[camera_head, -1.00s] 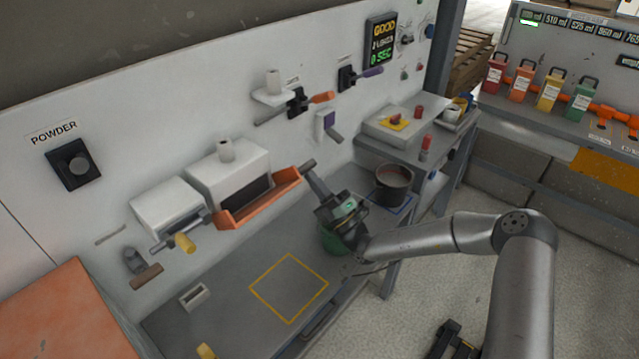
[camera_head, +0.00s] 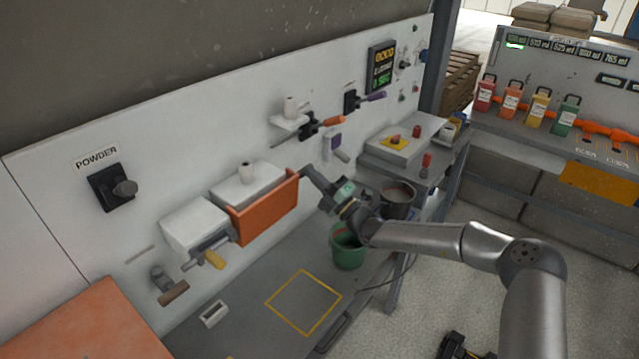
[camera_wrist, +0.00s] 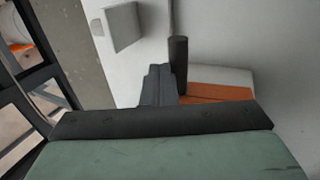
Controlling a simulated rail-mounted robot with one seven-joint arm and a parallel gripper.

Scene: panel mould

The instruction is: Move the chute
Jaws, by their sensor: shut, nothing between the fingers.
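The orange chute (camera_head: 266,210) stands folded up against the front of a white box on the wall panel. It also shows in the wrist view (camera_wrist: 215,94), right of my fingers. My gripper (camera_head: 306,171) is at the chute's upper right end, shut and empty. In the wrist view my gripper (camera_wrist: 158,72) is beside a dark cylindrical handle (camera_wrist: 178,66) on a thin rod. I cannot tell whether the fingers touch the handle or the chute.
A green bucket (camera_head: 348,250) stands below my wrist, and a dark pot (camera_head: 398,201) stands right of it. A yellow-outlined square (camera_head: 303,302) on the bench is empty.

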